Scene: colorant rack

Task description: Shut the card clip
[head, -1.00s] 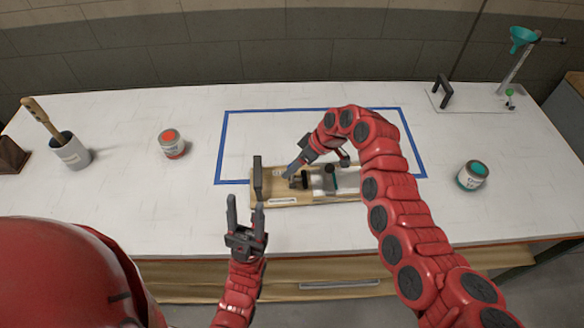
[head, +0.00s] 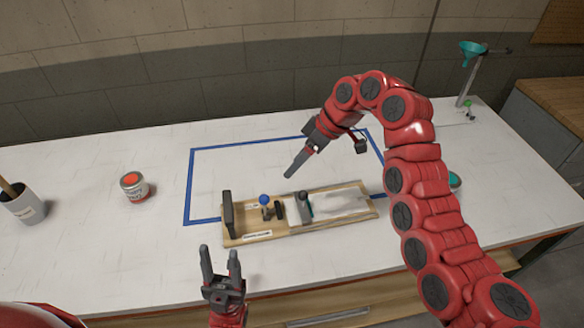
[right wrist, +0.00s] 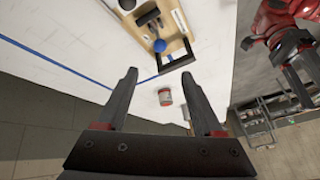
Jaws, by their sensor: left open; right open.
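A wooden board (head: 238,240) lies along the front of the blue-taped area. It carries a black upright handle (head: 228,213) at its left end, a blue ball knob (head: 264,199), a grey clip piece with a black knob (head: 304,208), and a pale card or plate (head: 343,202) at the right. Whether the clip is shut cannot be told. My right gripper (head: 289,174) is open and empty, raised above the board and clear of it. In the right wrist view the board (right wrist: 178,50) lies beyond its open fingers (right wrist: 158,76). My left gripper (head: 220,250) is open and empty, in front of the board.
A red-topped can (head: 134,187) and a grey brush pot (head: 24,205) stand at the left. A teal can (head: 455,182) is partly hidden behind my right arm. A stand with a teal funnel (head: 472,50) is at the back right. The tabletop behind the board is clear.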

